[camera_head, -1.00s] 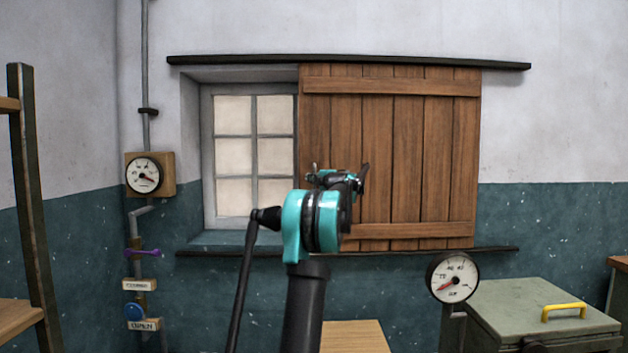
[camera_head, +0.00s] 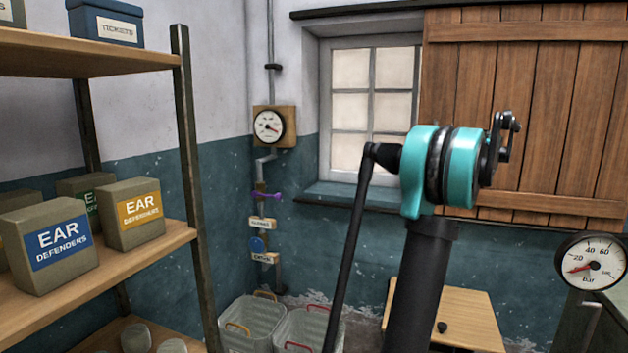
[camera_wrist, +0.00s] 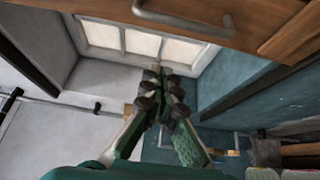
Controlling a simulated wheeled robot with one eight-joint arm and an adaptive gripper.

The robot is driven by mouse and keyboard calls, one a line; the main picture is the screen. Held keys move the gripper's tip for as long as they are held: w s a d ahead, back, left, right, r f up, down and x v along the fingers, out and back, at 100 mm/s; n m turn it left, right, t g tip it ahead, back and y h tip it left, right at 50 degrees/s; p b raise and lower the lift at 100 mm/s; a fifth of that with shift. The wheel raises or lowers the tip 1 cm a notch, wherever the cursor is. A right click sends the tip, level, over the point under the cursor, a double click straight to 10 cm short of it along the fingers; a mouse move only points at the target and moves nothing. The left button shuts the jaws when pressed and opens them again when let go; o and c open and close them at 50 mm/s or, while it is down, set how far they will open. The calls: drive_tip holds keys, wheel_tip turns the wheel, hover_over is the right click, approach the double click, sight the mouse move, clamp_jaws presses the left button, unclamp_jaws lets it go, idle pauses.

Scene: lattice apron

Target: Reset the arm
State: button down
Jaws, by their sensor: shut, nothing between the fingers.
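My gripper (camera_wrist: 160,85) shows in the wrist view, its two fingers brought together at the tips with nothing held. The window (camera_wrist: 135,40) lies beyond the fingertips there. In the camera_head view my teal and black arm stands in front of the wooden shutter (camera_head: 535,110) and the window (camera_head: 375,105). My fingers cannot be made out in that view. A grey metal handle (camera_wrist: 185,20) on brown wood crosses the top of the wrist view.
A shelf (camera_head: 150,245) with ear defender boxes (camera_head: 60,245) stands at the left. White baskets (camera_head: 252,318) and a wooden-topped piece (camera_head: 465,315) are low down. A pressure gauge (camera_head: 590,262) is at right. A wall gauge (camera_head: 269,126) hangs beside the window.

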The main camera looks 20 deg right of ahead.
drive_tip(key=w+a+f+m+h, duration=0.25)
drive_tip(key=a+m+h, duration=0.45)
drive_tip(key=a, duration=0.4)
drive_tip(key=s+a+f+m+g, duration=0.3)
drive_tip(key=s+a+f+m, duration=0.1)
drive_tip(key=a+f, duration=0.35)
drive_tip(key=s+a+f+m+g, duration=0.25)
drive_tip(key=a+f+m, duration=0.3)
drive_tip(key=f, duration=0.35)
drive_tip(key=s+a+f+g+y, duration=0.8)
drive_tip(key=s+a+f, duration=2.2)
drive_tip(key=f, duration=0.1)
drive_tip(key=shift+y, duration=0.3)
